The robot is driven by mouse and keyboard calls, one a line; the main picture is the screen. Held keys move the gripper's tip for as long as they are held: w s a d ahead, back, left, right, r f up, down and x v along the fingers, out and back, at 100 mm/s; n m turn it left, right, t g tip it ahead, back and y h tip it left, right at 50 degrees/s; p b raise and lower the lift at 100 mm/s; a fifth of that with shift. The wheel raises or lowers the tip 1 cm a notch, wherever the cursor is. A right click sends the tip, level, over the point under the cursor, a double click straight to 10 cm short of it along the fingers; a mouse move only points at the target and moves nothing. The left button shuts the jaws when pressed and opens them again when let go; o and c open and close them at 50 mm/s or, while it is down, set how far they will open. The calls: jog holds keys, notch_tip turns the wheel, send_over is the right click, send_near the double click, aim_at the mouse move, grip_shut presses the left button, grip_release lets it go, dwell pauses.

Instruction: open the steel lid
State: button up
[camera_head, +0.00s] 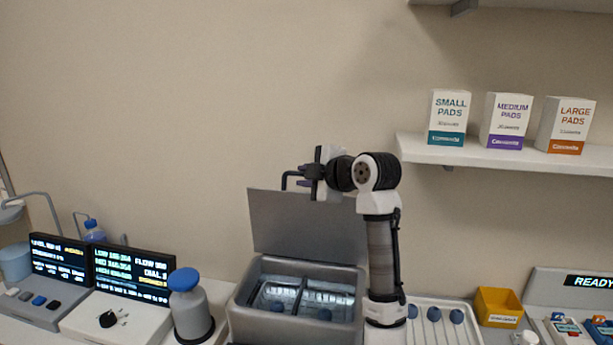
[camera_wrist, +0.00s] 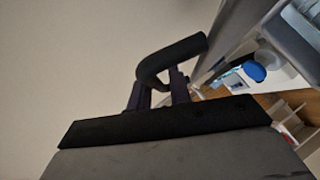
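The steel lid (camera_head: 305,225) is a flat grey panel. It stands raised, near upright, at the back of the steel bath (camera_head: 290,325), whose interior shows. A dark bent handle (camera_head: 285,178) sits at the lid's top edge. It also shows as a thick black curved bar in the wrist view (camera_wrist: 170,58). My gripper (camera_head: 303,176) is at the handle, just above the lid. Its two dark purple fingers (camera_wrist: 163,90) are apart, with a gap that looks wider than the bar. The handle's bend lies at the fingers; whether they touch it is unclear.
Inside the bath are metal racks (camera_head: 305,298). A blue-capped bottle (camera_head: 190,310) stands to the left, beside display consoles (camera_head: 133,273). A tray (camera_head: 440,325) and a yellow bin (camera_head: 498,307) lie to the right. A shelf (camera_head: 560,160) with pad boxes is at upper right.

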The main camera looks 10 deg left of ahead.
jog(key=b+v, duration=0.4)
jog(key=v, duration=0.9)
jog(key=shift+s+d+r+b, duration=0.15)
jog(key=shift+s+d+b, duration=0.05)
jog(key=shift+s+b, duration=0.15)
